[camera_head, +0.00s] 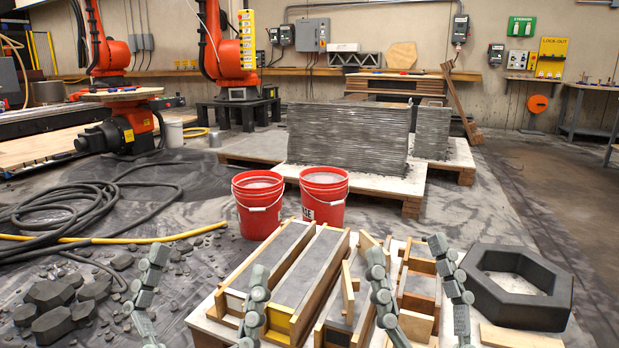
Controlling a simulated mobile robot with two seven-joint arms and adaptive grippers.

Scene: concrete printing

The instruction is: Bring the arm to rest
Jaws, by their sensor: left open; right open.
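My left gripper (207,264) is at the bottom left of the head view. Its two grey segmented fingers stand wide apart with nothing between them. One finger is over the dusty floor and the other shows in front of the left wooden mould. My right gripper (406,250) is at the bottom, right of centre. Its two fingers are also apart and show in front of the small wooden moulds, with no object held. The arm links behind both grippers are below the picture edge.
Filled wooden moulds (312,268) lie on a low board, with a grey hexagonal ring (516,285) to the right. Two red buckets (324,198) stand behind. Grey rubble (58,310) and coiled hoses (60,215) lie left. A printed concrete wall (345,135) sits on a pallet further back.

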